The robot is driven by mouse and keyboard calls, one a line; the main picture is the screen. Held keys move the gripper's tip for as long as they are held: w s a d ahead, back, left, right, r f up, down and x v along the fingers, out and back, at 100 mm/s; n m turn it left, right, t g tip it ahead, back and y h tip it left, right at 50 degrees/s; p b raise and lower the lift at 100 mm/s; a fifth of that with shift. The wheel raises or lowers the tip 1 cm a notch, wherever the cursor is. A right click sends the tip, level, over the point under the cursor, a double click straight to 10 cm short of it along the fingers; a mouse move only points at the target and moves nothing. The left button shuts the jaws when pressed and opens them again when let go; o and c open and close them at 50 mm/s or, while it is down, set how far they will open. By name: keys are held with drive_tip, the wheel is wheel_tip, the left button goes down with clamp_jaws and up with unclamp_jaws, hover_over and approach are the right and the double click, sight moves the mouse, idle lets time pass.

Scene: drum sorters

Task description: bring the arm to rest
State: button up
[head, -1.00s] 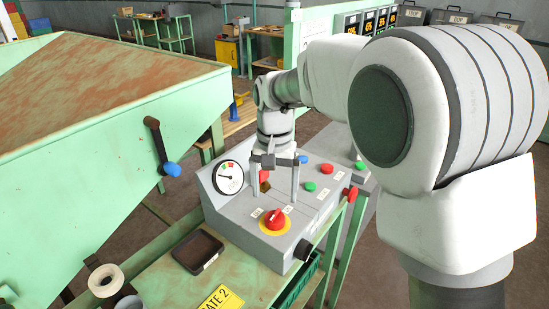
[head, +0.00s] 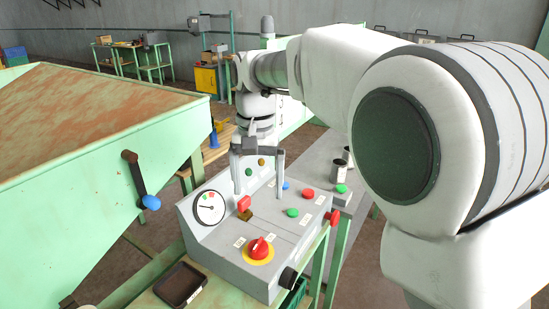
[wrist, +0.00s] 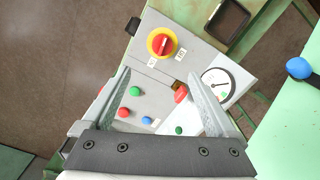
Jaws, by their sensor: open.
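My gripper (head: 258,192) is open and empty, pointing down above the grey control box (head: 217,253). In the wrist view, the fingers of my gripper (wrist: 164,88) stand wide apart with the panel below them. The panel carries a red rotary knob on a yellow disc (head: 259,248), a dial gauge (head: 210,208), a red switch handle (head: 244,203) and several green, red and blue buttons. My fingers appear above the panel, near the red handle in the head view; I cannot tell the exact gap.
A green hopper (head: 100,170) with a blue-knobbed crank (head: 150,202) stands at left. A dark tray (head: 180,285) lies on the green bench in front of the box. Metal cups (head: 341,168) stand on a grey surface behind. Open floor lies beyond.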

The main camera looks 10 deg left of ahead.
drive_tip(key=s+d+r+t, duration=0.15)
drive_tip(key=s+d, duration=0.25)
drive_tip(key=d, duration=0.4)
drive_tip(key=s+d+r+t, duration=0.1)
drive_tip(key=s+d+r, duration=0.2)
drive_tip(key=d, duration=0.5)
drive_tip(key=s+d+f+t, duration=0.3)
drive_tip(key=s+d+f, duration=0.1)
drive_tip(key=s+d, duration=0.6)
drive_tip(key=shift+s+d+f, duration=0.15)
drive_tip(key=shift+s, duration=1)
